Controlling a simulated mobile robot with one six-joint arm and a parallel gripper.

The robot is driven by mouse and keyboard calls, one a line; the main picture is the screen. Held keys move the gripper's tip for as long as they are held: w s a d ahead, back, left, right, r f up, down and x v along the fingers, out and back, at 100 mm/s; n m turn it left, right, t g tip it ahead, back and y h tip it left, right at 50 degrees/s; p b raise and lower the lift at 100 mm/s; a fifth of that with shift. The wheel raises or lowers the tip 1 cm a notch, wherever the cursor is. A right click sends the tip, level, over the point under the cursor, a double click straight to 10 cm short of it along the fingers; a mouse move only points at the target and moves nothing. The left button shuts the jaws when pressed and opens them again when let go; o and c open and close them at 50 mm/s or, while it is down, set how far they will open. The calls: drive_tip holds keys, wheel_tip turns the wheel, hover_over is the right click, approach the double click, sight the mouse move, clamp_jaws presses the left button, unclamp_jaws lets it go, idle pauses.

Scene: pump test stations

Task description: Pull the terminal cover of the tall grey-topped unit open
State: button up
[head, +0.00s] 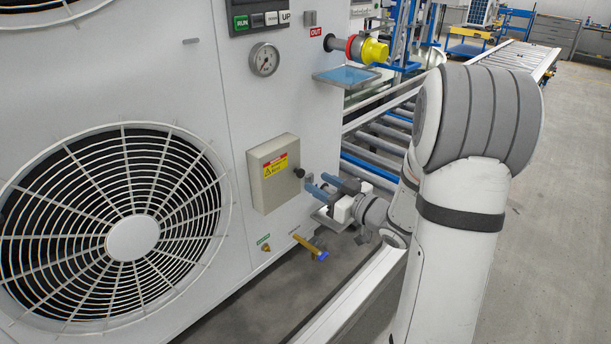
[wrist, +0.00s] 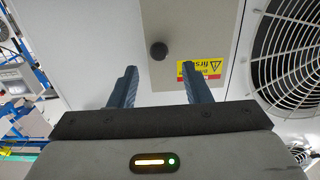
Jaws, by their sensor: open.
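The terminal cover (head: 270,192) is a beige box lid with a yellow warning label and a black knob (head: 299,173). It is on the white unit's front (head: 215,120), right of the large fan, and looks closed. The unit's top is out of view. My gripper (head: 317,184) is open, its blue fingers pointing at the knob from the right. In the wrist view the cover (wrist: 190,25) is ahead, and the knob (wrist: 158,51) shows just beyond and between the fingertips (wrist: 159,72). The fingers look empty and apart from the knob.
A fan grille (head: 133,238) is left of the cover. A brass valve with a blue end (head: 311,247) sticks out below it. A roller conveyor (head: 385,135) runs behind.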

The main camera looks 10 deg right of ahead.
sight(302, 174)
drive_tip(key=x, duration=0.5)
drive_tip(key=shift+p, duration=0.35)
clamp_jaws()
